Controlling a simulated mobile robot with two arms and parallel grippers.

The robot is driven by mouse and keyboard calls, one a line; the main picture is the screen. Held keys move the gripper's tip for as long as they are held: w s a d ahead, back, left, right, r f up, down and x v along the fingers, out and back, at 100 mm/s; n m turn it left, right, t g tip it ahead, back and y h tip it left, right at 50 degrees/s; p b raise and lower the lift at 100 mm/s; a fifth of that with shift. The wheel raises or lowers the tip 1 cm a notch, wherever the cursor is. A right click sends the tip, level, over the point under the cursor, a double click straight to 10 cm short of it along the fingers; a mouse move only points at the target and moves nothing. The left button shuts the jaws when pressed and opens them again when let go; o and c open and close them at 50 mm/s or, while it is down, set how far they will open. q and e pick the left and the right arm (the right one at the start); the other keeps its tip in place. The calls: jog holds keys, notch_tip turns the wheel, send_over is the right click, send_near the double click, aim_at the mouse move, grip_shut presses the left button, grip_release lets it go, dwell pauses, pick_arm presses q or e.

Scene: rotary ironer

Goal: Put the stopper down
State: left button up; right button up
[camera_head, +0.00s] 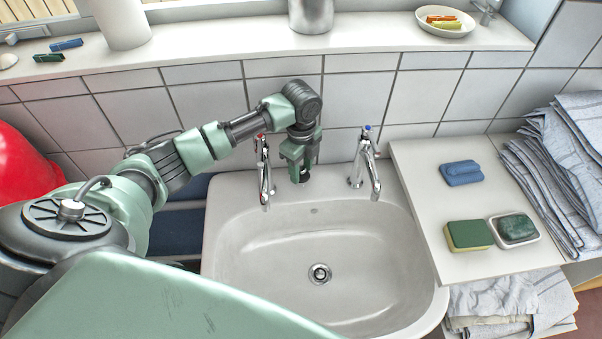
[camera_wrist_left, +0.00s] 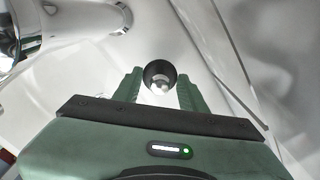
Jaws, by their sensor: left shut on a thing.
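My left gripper (camera_head: 301,165) hangs at the back rim of the white sink (camera_head: 240,240), between the two chrome taps. In the left wrist view my left gripper (camera_wrist_left: 160,88) is shut on the stopper (camera_wrist_left: 159,70), a dark round piece with a paler middle, held between the green fingertips. The stopper also shows in the head view as a small dark end (camera_head: 303,176) below the fingers. I cannot tell whether it touches the rim. The drain (camera_head: 319,273) lies open in the basin floor. My right gripper is out of view.
A red-marked tap (camera_head: 264,175) is left of the gripper and a blue-marked tap (camera_head: 366,165) is right. The basin is empty.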

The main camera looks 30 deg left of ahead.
aim_at(301, 175)
pick_arm(q)
notch_tip(301, 175, down, 3)
jog(key=shift+r+p, duration=0.1)
jog(key=shift+p, duration=0.2)
jog(key=shift+w+a+f, duration=0.1)
jog(key=shift+f, duration=0.3)
jog(key=shift+f, duration=0.15)
jog(key=o, duration=1.4)
jog(key=shift+c, duration=0.2)
